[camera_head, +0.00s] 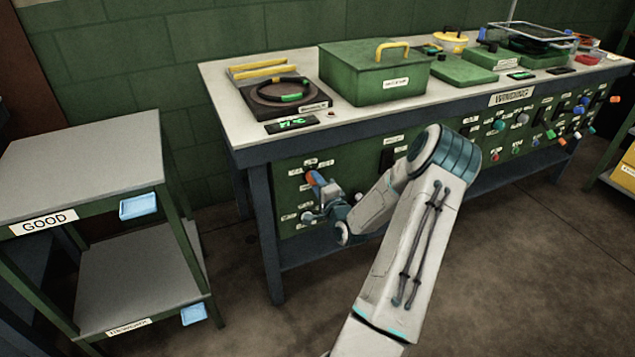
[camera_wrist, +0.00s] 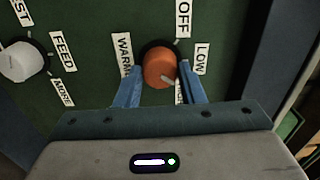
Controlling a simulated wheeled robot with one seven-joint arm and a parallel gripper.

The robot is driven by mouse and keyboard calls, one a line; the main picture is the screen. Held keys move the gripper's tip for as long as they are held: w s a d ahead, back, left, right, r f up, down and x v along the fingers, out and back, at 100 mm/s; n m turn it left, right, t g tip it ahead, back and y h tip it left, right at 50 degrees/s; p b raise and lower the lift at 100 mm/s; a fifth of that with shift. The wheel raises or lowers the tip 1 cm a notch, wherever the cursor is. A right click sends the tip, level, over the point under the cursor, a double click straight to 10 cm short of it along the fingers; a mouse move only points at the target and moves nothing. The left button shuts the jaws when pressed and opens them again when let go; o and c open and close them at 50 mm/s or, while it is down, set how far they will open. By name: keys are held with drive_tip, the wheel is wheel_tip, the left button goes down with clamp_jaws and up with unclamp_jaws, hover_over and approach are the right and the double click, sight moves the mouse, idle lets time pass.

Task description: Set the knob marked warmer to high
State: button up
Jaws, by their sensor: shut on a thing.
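The warmer knob (camera_wrist: 159,68) is orange and round, on the green front panel in the wrist view. Labels around it read "WARM…", "OFF" and "LOW"; a further label at its lower right is mostly hidden by a finger. My gripper (camera_wrist: 160,78) has its two blue fingers on either side of the knob, shut on it. The way the knob's pointer faces cannot be made out. In the head view, the orange knob (camera_head: 311,179) shows at the panel's left part, with my gripper (camera_head: 316,184) at it.
A white knob (camera_wrist: 22,60) with the labels "FEED" and "MORE" is left of the warmer knob. Several other knobs sit farther right on the bench (camera_head: 228,125). A "GOOD" shelf stand (camera_head: 85,150) stands at the left. Open floor lies before the bench.

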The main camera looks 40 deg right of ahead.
drive_tip(key=shift+m+p, duration=0.3)
drive_tip(key=shift+m, duration=0.8)
drive_tip(key=o, duration=1)
drive_tip(key=p+v, duration=0.1)
drive_tip(key=v, duration=1.2)
drive_tip(key=shift+s+f, duration=0.1)
drive_tip(key=shift+s, duration=0.35)
drive_tip(key=shift+w, duration=0.1)
